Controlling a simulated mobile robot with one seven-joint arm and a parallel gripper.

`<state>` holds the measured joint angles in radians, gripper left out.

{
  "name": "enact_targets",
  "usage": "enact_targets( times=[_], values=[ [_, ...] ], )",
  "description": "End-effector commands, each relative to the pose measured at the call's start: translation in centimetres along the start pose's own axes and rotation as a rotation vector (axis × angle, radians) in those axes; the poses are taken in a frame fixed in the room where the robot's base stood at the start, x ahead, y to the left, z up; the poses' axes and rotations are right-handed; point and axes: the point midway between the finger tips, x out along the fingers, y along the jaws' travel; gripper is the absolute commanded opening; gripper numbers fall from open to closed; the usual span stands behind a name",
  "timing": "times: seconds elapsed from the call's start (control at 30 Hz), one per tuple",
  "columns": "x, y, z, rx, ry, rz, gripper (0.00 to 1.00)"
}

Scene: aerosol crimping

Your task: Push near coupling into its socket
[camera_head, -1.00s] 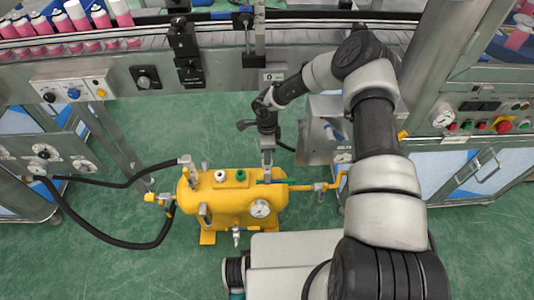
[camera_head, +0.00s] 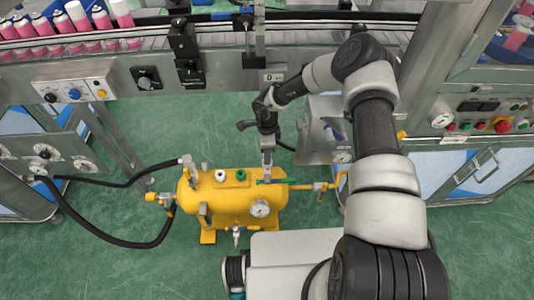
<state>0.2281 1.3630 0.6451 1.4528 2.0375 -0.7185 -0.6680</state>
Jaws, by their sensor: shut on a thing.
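My gripper (camera_head: 267,178) points straight down at the right end of the top of a yellow tank (camera_head: 226,203). It is shut on a thin green piece (camera_head: 274,182) lying across the tank top. The fingertips are small here, and the exact grip is hard to see. I cannot pick out the near coupling or its socket for certain. One black hose (camera_head: 110,186) reaches a grey fitting (camera_head: 187,160) at the tank's top left.
A white port (camera_head: 220,176) and a green port (camera_head: 241,175) stand on the tank top, left of my gripper. A gauge (camera_head: 260,209) is on its front, and a yellow pipe with a valve (camera_head: 319,187) leaves its right side. A conveyor with pink cans (camera_head: 80,42) runs behind. Green floor lies open behind the tank.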

Motion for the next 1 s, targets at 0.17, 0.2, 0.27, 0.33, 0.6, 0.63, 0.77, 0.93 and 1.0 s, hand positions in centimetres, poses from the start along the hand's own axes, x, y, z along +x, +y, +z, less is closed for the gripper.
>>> enact_targets(
  times=[0.17, 0.2, 0.27, 0.33, 0.6, 0.63, 0.77, 0.93, 1.0],
  values=[
    [0.1, 0.0, 0.0, 0.0, 0.0, 0.0, 0.0],
    [0.1, 0.0, 0.0, 0.0, 0.0, 0.0, 0.0],
    [0.2, 0.0, 0.0, 0.0, 0.0, 0.0, 0.0],
    [0.3, 0.0, 0.0, 0.0, 0.0, 0.0, 0.0],
    [0.3, 0.0, 0.0, 0.0, 0.0, 0.0, 0.47],
    [0.3, 0.0, 0.0, 0.0, 0.0, 0.0, 0.47],
    [0.3, 0.0, 0.0, 0.0, 0.0, 0.001, 0.47],
    [-1.0, 0.0, 0.0, 0.0, 0.0, 0.0, 0.47],
    [-2.3, -0.1, 0.0, 0.0, 0.0, -0.002, 0.47]
  ],
)
